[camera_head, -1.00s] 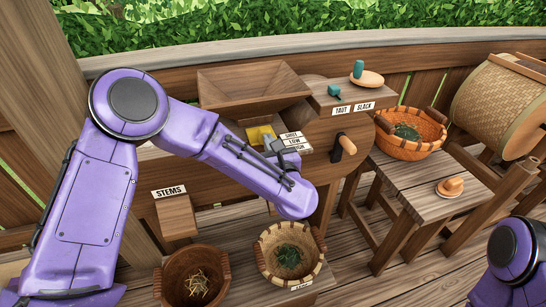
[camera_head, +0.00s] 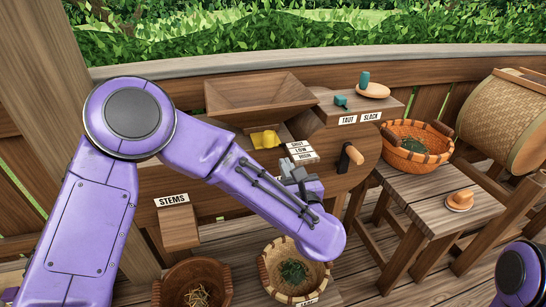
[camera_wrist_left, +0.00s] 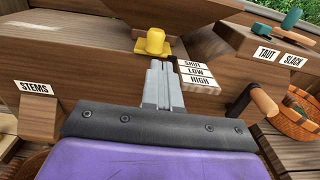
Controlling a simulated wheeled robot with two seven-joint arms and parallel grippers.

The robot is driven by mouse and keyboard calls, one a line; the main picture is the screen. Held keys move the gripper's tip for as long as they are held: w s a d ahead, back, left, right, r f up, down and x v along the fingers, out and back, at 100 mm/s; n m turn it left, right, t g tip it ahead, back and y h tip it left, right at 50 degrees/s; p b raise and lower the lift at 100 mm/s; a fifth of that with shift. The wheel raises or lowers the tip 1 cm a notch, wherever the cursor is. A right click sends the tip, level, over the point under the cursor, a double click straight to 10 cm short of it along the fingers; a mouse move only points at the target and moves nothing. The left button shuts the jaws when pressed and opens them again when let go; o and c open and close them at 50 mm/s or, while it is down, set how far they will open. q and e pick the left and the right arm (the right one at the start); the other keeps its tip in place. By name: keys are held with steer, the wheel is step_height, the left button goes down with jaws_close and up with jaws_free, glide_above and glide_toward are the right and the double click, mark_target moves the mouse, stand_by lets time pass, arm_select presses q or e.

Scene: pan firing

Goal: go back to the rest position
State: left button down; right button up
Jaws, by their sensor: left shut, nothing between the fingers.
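My left arm comes in from the left, its purple forearm reaching down across the front of the wooden machine. My left gripper (camera_head: 288,168) is shut and empty, in front of the machine just below the SHUT/LOW/HIGH labels (camera_head: 300,152). In the left wrist view its grey fingers (camera_wrist_left: 163,80) are together, pointing toward the yellow knob (camera_wrist_left: 155,42) but apart from it. The yellow knob also shows in the head view (camera_head: 264,139), left of the labels. My right gripper is out of view; only a purple part of my right arm shows at the lower right.
The machine has a hopper (camera_head: 262,97), a crank handle (camera_head: 352,155) and a STEMS chute (camera_head: 178,227). Below stand a basket of stems (camera_head: 168,292) and a basket of green leaves (camera_head: 268,277). Right are an orange basket (camera_head: 398,160) on a bench (camera_head: 430,212) and a woven drum (camera_head: 505,122).

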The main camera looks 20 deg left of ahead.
arm_select(q)
steer(key=s+d+f+m+t+h, duration=0.2)
steer(key=d+f+m+h, duration=0.25)
steer(key=m, duration=0.95)
steer(key=s+a+f+m+g+h, duration=0.2)
steer(key=f+m, duration=0.5)
steer(key=s+a+f+m+g+h, duration=0.1)
steer(key=s+f+m+g+h, duration=0.1)
steer(key=f+m, duration=0.45)
steer(key=s+a+f+m+g+p, duration=0.2)
steer(key=s+a+f+m+g, duration=0.2)
steer(key=s+a+f+m, duration=0.45)
steer(key=s+a+f+g, duration=0.2)
steer(key=s+a+f, duration=0.2)
steer(key=s, duration=0.4)
steer(key=s+a+f+g+y+p, duration=0.1)
steer(key=s+a+f+g, duration=0.2)
steer(key=s, duration=0.6)
steer(key=shift+s+a+f+g, duration=0.3)
steer(key=shift+a+f, duration=0.35)
steer(key=shift+f, duration=0.25)
